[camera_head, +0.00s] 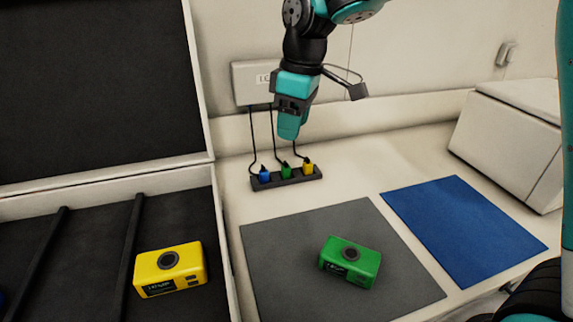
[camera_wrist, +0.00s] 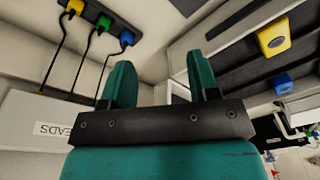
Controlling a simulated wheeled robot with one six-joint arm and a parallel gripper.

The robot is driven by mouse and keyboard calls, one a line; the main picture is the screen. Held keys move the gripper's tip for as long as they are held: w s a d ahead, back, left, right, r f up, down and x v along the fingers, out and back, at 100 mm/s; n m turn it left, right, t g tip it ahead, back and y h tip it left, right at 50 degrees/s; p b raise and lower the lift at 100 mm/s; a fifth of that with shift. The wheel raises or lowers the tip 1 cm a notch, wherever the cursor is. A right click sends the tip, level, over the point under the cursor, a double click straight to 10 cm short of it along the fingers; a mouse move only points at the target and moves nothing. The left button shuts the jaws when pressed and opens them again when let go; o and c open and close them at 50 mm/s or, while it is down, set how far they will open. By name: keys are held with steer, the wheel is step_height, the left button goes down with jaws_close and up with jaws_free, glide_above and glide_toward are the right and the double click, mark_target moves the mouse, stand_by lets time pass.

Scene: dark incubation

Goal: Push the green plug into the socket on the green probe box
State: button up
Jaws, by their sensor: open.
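The green plug (camera_head: 286,171) sits in a dark holder (camera_head: 262,185) between a blue plug and a yellow plug, with a black cable running up from it. It also shows in the wrist view (camera_wrist: 103,21). My gripper (camera_head: 288,128) is above and behind the holder, apart from the plugs. In the wrist view its two teal fingers (camera_wrist: 161,88) are spread with nothing between them.
The blue plug (camera_head: 264,175) and yellow plug (camera_head: 308,165) flank the green one. Cables hang from a white wall box (camera_head: 250,82). A yellow probe box (camera_head: 169,270) lies in the open case at left. A blue mat (camera_head: 463,230) is bare; a white box stands at right.

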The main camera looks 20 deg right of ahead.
steer(key=w+d+f+n+h+p, duration=0.1)
steer(key=w+d+f+n+p, duration=0.1)
steer(key=w, duration=1.2)
steer(key=shift+w+d+f+n, duration=0.2)
steer(key=shift+d+f+n, duration=0.1)
steer(key=shift+f, duration=0.05)
steer(key=p, duration=0.3)
glide_toward(286, 166)
steer(key=f, duration=0.2)
steer(key=w+f, duration=0.1)
steer(key=f, duration=0.2)
steer(key=shift+w+a+f, duration=0.1)
steer(key=shift+w+a, duration=0.05)
steer(key=shift+a, duration=0.05)
steer(key=shift+d+f+p, duration=0.1)
steer(key=shift+f+p, duration=0.3)
steer(key=shift+f, duration=0.05)
steer(key=shift+s+f+p, duration=0.15)
steer(key=shift+f+p, duration=0.25)
steer(key=shift+f, duration=0.65)
steer(key=shift+s+f+p, duration=0.15)
steer(key=shift+f+p, duration=0.2)
steer(key=shift+f, duration=0.75)
